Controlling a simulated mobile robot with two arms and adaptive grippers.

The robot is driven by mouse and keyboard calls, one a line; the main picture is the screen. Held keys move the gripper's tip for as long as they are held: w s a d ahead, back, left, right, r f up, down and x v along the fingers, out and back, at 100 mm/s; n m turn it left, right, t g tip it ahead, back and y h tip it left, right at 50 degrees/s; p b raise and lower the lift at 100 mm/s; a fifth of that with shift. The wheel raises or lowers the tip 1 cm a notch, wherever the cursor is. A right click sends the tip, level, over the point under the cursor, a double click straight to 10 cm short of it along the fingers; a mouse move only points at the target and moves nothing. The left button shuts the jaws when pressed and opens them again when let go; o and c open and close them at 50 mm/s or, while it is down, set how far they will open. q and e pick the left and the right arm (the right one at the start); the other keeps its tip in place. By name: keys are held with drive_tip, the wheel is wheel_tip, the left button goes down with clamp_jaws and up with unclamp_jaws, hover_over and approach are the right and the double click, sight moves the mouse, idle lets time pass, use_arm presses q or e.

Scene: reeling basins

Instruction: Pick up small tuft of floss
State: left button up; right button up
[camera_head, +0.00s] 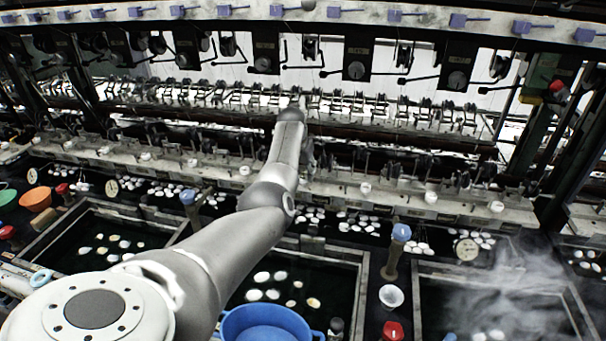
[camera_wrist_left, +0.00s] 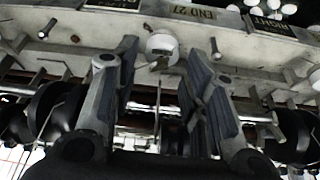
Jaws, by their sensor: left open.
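My left arm reaches from the lower left of the head view to the reeling machine, with its gripper mostly hidden behind the wrist. In the left wrist view my left gripper (camera_wrist_left: 162,75) is open, its two dark-padded fingers apart with nothing clearly held between them. A small white round piece (camera_wrist_left: 162,45) sits on the pale machine ledge (camera_wrist_left: 240,55), framed between the fingertips. I cannot tell whether it is the tuft of floss or a fitting, and no tuft shows clearly elsewhere. My right gripper is not in view.
Thin rods and hooks of the machine surround the fingers. Below the ledge, dark basins hold floating cocoons (camera_head: 262,277). A blue tub (camera_head: 265,325), an orange bowl (camera_head: 36,199) and a blue-topped brush (camera_head: 401,233) stand around them. Steam rises at the right.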

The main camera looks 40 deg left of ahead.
sight(303, 172)
use_arm(q)
drive_tip(key=c, duration=0.7)
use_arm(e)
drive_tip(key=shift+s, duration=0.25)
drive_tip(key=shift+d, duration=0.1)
use_arm(q)
drive_tip(key=shift+r, duration=0.1)
drive_tip(key=shift+r+b, duration=0.35)
drive_tip(key=shift+r, duration=1.2)
drive_tip(key=shift+s+d+r, duration=0.25)
drive_tip(key=shift+s+r, duration=0.15)
drive_tip(key=shift+r, duration=0.1)
drive_tip(key=shift+s+d+r, duration=1.25)
drive_tip(key=shift+s+r, duration=0.2)
drive_tip(key=shift+s, duration=0.35)
drive_tip(key=shift+s+d+r, duration=1.2)
drive_tip(key=shift+s+r, duration=0.3)
drive_tip(key=shift+s, duration=0.25)
drive_tip(key=shift+s+d+r, duration=1.25)
drive_tip(key=shift+s+r, duration=0.2)
drive_tip(key=shift+s, duration=0.35)
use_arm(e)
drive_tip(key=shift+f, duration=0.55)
